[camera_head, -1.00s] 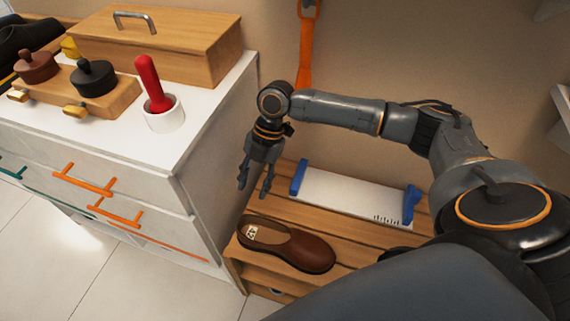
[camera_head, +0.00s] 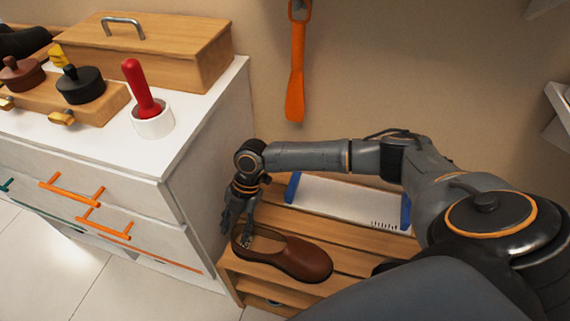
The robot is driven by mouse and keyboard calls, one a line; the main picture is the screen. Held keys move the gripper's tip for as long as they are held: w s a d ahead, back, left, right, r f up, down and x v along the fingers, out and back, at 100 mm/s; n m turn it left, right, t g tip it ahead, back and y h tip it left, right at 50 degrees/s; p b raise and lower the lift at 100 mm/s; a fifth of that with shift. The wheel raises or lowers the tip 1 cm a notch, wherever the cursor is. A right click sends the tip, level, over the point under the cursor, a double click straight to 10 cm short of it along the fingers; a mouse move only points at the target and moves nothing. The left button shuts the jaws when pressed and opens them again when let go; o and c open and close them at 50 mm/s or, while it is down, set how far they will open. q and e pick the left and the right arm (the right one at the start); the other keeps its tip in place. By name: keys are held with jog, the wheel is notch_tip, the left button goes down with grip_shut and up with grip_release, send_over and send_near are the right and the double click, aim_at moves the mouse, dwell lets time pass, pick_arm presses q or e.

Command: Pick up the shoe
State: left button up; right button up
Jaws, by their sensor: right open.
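A brown leather shoe (camera_head: 300,258) lies on a slatted wooden rack (camera_head: 345,264), its toe to the right and its heel end to the left. My right gripper (camera_head: 237,232) points down at the shoe's heel end. Its fingers are apart, one at the left outer side of the heel and one over the shoe's opening. I cannot tell whether they touch the shoe. Part of the heel is hidden behind the fingers. My left gripper is not in view.
A blue-ended white measuring board (camera_head: 345,203) lies on the rack behind the shoe. A white drawer cabinet (camera_head: 195,150) stands close to the left of my right gripper. An orange shoehorn (camera_head: 297,80) hangs on the wall. Dark shoe parts show under my right arm.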

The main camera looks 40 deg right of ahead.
grip_shut()
jog(key=shift+r, duration=0.1)
